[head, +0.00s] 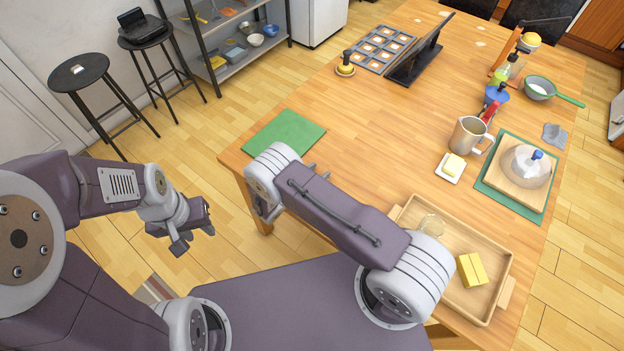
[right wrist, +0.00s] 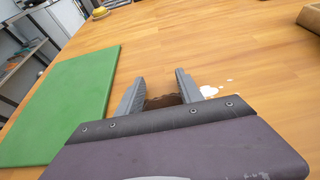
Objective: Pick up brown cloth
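A brown cloth (right wrist: 162,102) shows in the right wrist view, partly hidden behind my gripper's body. It lies between the two fingers of my right gripper (right wrist: 160,76), low toward their base. The fingers stand wide apart over the wooden table, and I see no clear grip on the cloth. In the head view the cloth is hidden behind my right arm, and only small finger parts of the right gripper (head: 312,169) show past the arm. My left gripper (head: 196,237) hangs off the table's left side, over the floor; its finger gap is not clear.
A green mat (head: 284,135) lies left of the right gripper. A wooden tray (head: 413,213) with a yellow block (head: 471,270) sits at the near right. The table middle is clear.

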